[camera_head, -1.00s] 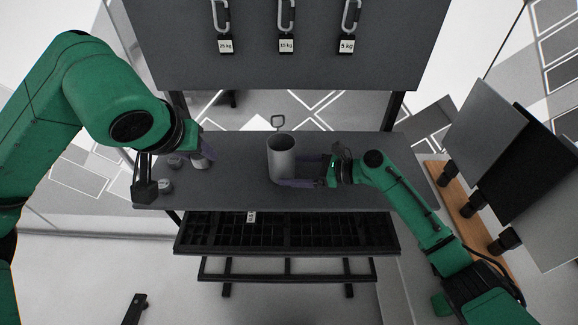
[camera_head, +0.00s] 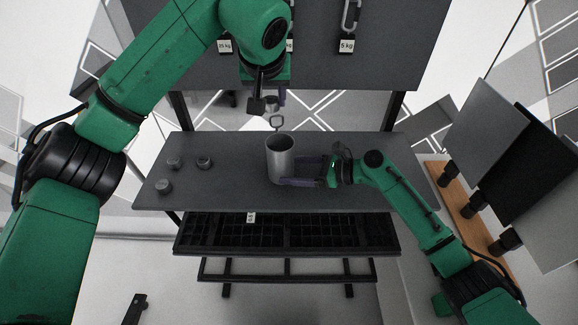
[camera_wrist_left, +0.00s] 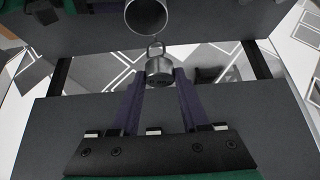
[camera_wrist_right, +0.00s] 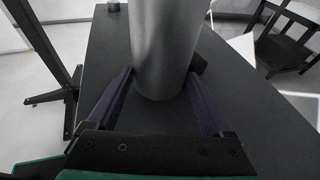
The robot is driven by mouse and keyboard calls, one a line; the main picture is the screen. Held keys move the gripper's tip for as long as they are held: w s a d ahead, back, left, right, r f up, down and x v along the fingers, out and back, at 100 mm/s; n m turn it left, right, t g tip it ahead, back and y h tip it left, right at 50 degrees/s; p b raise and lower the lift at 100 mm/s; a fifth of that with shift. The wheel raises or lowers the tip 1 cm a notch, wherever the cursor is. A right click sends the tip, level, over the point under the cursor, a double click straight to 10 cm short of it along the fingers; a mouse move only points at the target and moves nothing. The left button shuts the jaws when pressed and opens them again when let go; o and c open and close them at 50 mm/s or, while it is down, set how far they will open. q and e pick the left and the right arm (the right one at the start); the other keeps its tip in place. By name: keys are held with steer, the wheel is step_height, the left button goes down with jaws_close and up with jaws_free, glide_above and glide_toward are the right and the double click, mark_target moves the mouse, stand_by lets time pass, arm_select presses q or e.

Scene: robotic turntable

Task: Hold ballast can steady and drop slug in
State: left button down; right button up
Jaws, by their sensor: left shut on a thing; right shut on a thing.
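The grey ballast can (camera_head: 281,166) stands upright on the dark table, open at the top. My right gripper (camera_head: 296,171) is shut on its lower body from the right; the can (camera_wrist_right: 165,50) fills the space between the fingers in the right wrist view. My left gripper (camera_head: 271,101) is raised beyond the can, above it in the head view. It is shut on a small grey slug (camera_wrist_left: 159,71), held between the fingertips in the left wrist view. The can's mouth (camera_wrist_left: 147,14) shows past the slug there, apart from it.
Several small grey cylinders, one of them here (camera_head: 165,187), lie at the table's left. A dark panel (camera_head: 380,60) with weight labels stands behind. The table's front left (camera_head: 220,195) is clear.

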arm_select(q)
step_height(320, 180, down, 5)
steer(key=shift+c, duration=1.6)
jaws_free()
steer(key=shift+a, duration=0.1)
steer(key=v, duration=1.2)
